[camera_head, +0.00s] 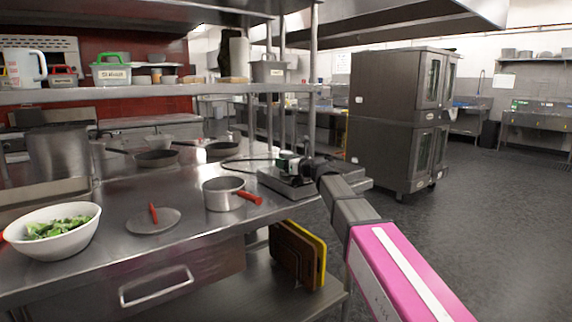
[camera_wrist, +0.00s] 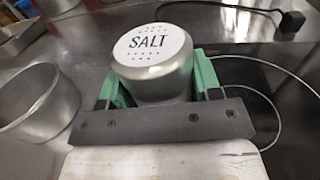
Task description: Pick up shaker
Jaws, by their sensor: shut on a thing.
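The shaker (camera_wrist: 155,52) is a silvery metal canister with a white round lid reading "SALT". It stands out in the wrist view, between the two green fingers of my gripper (camera_wrist: 160,82). The fingers press on its left and right sides, and the dark gripper bar hides its lower part. In the head view my gripper (camera_head: 297,166) is over the right end of the steel counter, at the end of my arm. The shaker is small and mostly hidden there. I cannot tell whether its base touches the surface below.
A saucepan (camera_head: 223,194) with a red handle stands left of my gripper, near a round lid (camera_head: 153,221) and a white salad bowl (camera_head: 52,231). A steel shelf (camera_head: 150,94) and its posts are above and behind. Cutting boards (camera_head: 297,255) stand below. Open floor lies right.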

